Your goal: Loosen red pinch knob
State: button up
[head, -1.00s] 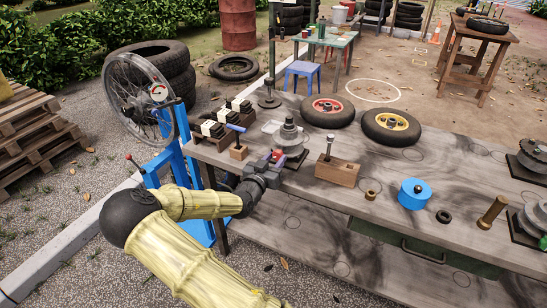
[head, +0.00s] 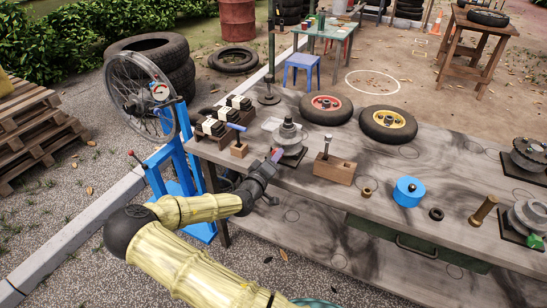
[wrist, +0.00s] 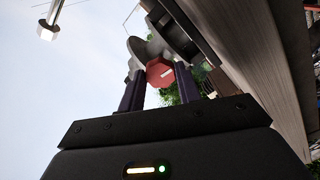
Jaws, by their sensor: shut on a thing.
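The red pinch knob (wrist: 157,74) has a pale mark on its face and sits between the two dark fingers of my gripper (wrist: 160,78) in the wrist view. My gripper is shut on it, with a finger at each side. Grey metal of the fixture (wrist: 150,48) shows just behind the knob. In the head view my gripper (head: 274,158) reaches the front of the grey stepped fixture (head: 288,137) on its dark base. There the gripper hides most or all of the knob.
A wooden block (head: 334,170) with an upright pin stands to the right, then a blue round part (head: 408,191). Two small wheels (head: 326,108) lie behind. A blue wheel stand (head: 180,150) is at the bench's left end.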

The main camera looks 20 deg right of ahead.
jog(key=shift+n, duration=0.7)
jog(key=o, duration=1)
jog(key=shift+c, duration=0.2)
jog(key=v, duration=1.7)
jog(key=shift+a, duration=0.2)
jog(key=shift+s+f, duration=0.1)
jog(key=shift+s, duration=0.05)
